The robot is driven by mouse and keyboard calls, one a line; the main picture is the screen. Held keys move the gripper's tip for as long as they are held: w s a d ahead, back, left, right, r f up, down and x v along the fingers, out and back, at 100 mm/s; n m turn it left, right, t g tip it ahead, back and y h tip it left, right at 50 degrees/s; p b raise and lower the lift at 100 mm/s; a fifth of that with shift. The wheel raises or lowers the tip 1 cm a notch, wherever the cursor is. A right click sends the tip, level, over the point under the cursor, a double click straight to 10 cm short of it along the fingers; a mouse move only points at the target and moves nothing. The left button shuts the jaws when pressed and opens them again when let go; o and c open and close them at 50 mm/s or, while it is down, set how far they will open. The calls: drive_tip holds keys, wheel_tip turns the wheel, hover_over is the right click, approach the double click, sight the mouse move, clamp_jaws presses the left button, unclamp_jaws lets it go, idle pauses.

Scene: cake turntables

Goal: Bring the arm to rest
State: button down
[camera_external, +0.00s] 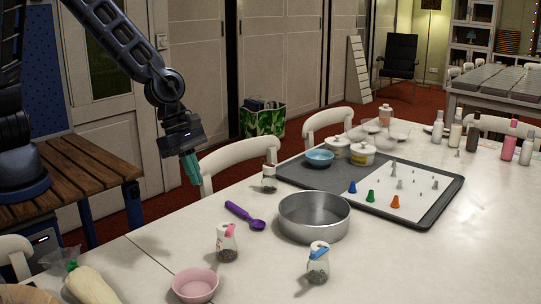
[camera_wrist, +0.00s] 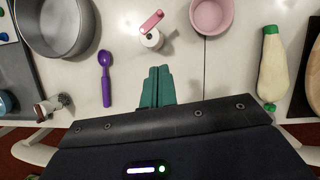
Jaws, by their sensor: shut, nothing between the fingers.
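My gripper (camera_external: 190,167) hangs in the air at the left, above the near-left edge of the white table (camera_external: 390,262) and beside a white chair back. Its teal fingers point down and are shut together, with nothing between them. In the wrist view, my gripper (camera_wrist: 158,72) shows with its two fingers side by side over the table, apart from every object. My arm reaches down to it from the upper left in the external view.
A purple scoop (camera_external: 244,215), a metal pan (camera_external: 313,216), a pink-lidded shaker (camera_external: 226,242), a blue-lidded shaker (camera_external: 317,263) and a pink bowl (camera_external: 195,284) stand on the table. A dark tray (camera_external: 296,173) lies behind. White chairs (camera_external: 240,160) line the far side.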

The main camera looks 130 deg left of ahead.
drive_tip(key=s+d+r+m+h, duration=0.2)
drive_tip(key=s+d+r+m, duration=0.3)
drive_tip(key=d+r+m, duration=0.45)
drive_tip(key=s+d+r+m+h, duration=0.1)
drive_tip(key=s+d+r+m, duration=0.5)
drive_tip(key=d+r+m, duration=0.4)
drive_tip(key=s+d+r+m+y, duration=0.1)
drive_tip(key=s+d+m, duration=0.3)
drive_tip(key=s+m, duration=0.5)
drive_tip(key=s+d+r+m+y, duration=0.1)
drive_tip(key=s+d+r+m, duration=0.3)
drive_tip(key=s+m, duration=0.4)
drive_tip(key=s+d, duration=0.1)
drive_tip(key=s, duration=0.2)
drive_tip(key=shift+d+r+m, duration=0.15)
drive_tip(key=shift+m, duration=0.2)
drive_tip(key=c, duration=1.8)
unclamp_jaws()
drive_tip(key=shift+s, duration=0.15)
drive_tip(key=o, duration=0.3)
drive_tip(key=shift+w+r, duration=0.1)
drive_tip(key=shift+w, duration=0.15)
drive_tip(key=m+g, duration=0.2)
drive_tip(key=g, duration=0.2)
hover_over(228, 230)
wheel_tip(228, 230, down, 24)
wheel_tip(228, 230, down, 11)
drive_tip(key=shift+w+d+r, duration=0.1)
drive_tip(key=shift+d+r, duration=0.05)
drive_tip(key=shift+r, duration=0.05)
